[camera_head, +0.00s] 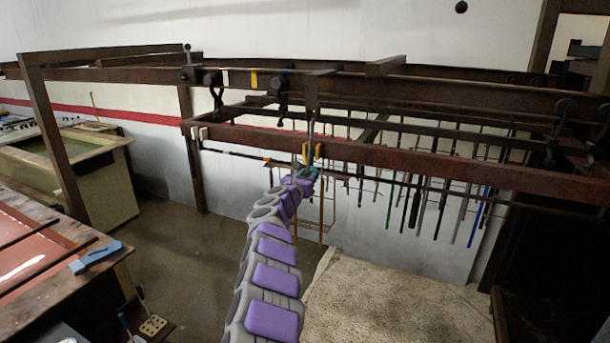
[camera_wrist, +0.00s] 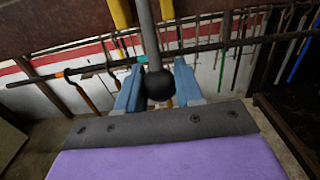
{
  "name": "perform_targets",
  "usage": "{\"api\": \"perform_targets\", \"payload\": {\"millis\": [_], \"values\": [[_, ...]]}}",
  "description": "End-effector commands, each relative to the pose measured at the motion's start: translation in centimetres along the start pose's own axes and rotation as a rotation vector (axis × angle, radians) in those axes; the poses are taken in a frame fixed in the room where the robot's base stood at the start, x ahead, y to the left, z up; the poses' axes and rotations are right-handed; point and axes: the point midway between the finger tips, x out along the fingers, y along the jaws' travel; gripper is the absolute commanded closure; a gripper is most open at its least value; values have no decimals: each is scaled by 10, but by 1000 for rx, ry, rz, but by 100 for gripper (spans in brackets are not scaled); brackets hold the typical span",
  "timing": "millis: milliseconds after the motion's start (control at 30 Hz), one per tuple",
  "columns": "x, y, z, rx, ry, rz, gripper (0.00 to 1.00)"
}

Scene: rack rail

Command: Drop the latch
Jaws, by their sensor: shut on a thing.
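The latch handle is a grey rod with a round black knob (camera_wrist: 159,84) at its lower end. In the wrist view it comes down from the top edge, nearly upright. My gripper (camera_wrist: 158,90) has its two blue fingers on either side of the knob, shut on it. In the head view my purple and grey arm reaches up to the red-brown rail, and my gripper (camera_head: 308,173) is at the rail's lower edge. The rod (camera_head: 311,130) shows above it, in front of the rail. The knob is hidden there.
Yellow pieces (camera_head: 318,151) sit on the rail (camera_head: 400,160) beside the rod. A second lever with a black ball (camera_head: 187,48) stands upright at the rack's left. Black hooks (camera_head: 282,95) hang from the beam. Several tools (camera_head: 415,205) hang behind. A workbench (camera_head: 50,245) is at left.

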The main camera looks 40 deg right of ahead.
Motion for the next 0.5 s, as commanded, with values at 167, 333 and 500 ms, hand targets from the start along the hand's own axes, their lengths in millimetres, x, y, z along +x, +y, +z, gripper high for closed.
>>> {"api": "perform_targets", "payload": {"millis": [167, 333, 500], "values": [[7, 2, -3, -3, 1, 5, 81], [14, 1, -2, -4, 0, 3, 81], [30, 0, -2, -6, 0, 2, 81]]}}
